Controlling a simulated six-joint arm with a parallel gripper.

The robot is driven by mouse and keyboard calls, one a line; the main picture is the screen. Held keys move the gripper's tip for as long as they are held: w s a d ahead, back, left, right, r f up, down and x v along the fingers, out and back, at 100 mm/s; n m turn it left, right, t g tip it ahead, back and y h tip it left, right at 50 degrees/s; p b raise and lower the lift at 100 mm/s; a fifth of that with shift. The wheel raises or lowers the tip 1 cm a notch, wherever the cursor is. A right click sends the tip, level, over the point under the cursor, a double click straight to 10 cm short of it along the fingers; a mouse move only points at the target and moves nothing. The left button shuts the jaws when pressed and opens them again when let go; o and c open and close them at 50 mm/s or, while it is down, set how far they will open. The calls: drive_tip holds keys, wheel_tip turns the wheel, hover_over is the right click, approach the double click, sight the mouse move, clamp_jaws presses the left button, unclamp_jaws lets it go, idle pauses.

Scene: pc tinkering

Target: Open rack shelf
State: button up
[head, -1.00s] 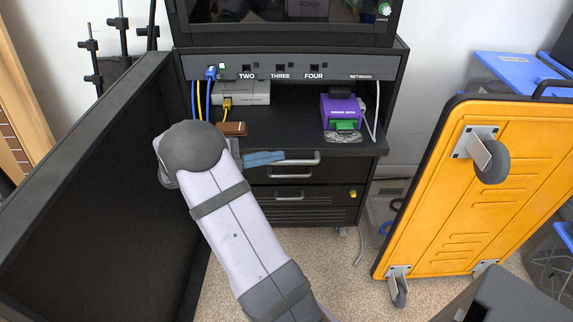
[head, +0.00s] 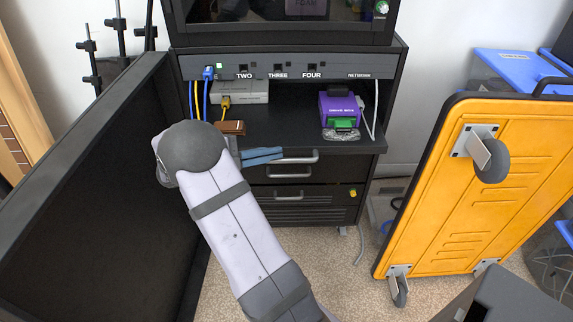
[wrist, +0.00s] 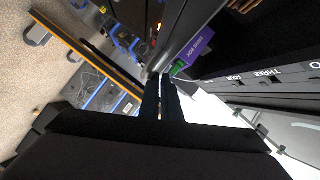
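The rack shelf (head: 280,125) is a flat black board in the black rack, with its front standing out past the rack's frame. A grey bar handle (head: 303,160) is on its front edge. My gripper (head: 270,156) comes in from the left with its blue fingers over the handle's left end, hiding that end. In the wrist view the two dark fingers (wrist: 161,95) lie close together with a thin gap. They look closed on the handle, though the contact itself is hidden.
A purple device (head: 340,106), a grey box (head: 242,92) and a brown item (head: 230,128) sit on the shelf, with cables at the left. Drawers (head: 292,195) are below. A black panel (head: 90,200) stands left; an orange trolley (head: 475,220) stands right, with carpet between.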

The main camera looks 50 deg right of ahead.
drive_tip(key=p+v, duration=0.2)
drive_tip(key=v, duration=0.5)
drive_tip(key=shift+w+a, duration=0.35)
drive_tip(key=shift+w, duration=0.1)
idle(0.4)
idle(0.4)
drive_tip(key=shift+f, duration=0.1)
